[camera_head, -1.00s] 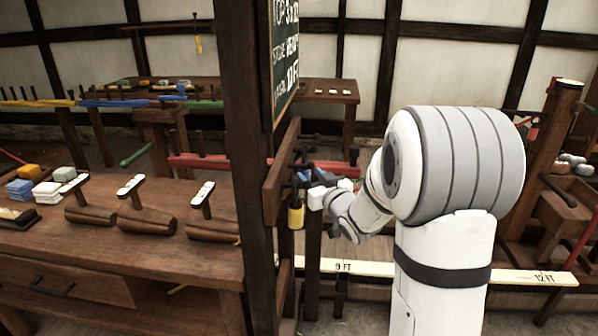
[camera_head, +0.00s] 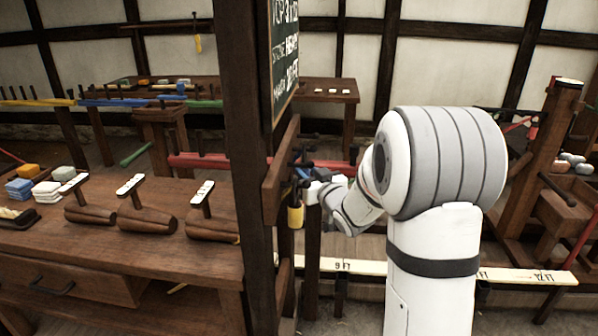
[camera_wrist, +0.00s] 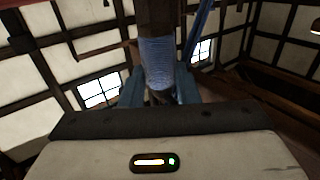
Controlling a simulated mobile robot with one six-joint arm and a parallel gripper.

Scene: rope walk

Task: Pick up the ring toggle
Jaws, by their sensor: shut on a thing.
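In the wrist view, a piece with pale blue winding (camera_wrist: 157,62) and a dark brown part above it stands between the two blue-grey fingers of my gripper (camera_wrist: 158,90). The fingers are shut on it. I take it for the ring toggle; its ring is not clear to see. In the head view, my gripper (camera_head: 313,190) is at the peg rail on the dark post. A small blue piece (camera_head: 302,173) shows beside it, partly hidden.
A yellow piece (camera_head: 295,216) hangs from the peg rail (camera_head: 282,172), just left of my gripper. The thick post (camera_head: 252,200) stands close on the left. A workbench (camera_head: 120,245) with several wooden tools lies beyond it. A red bar (camera_head: 215,162) runs behind.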

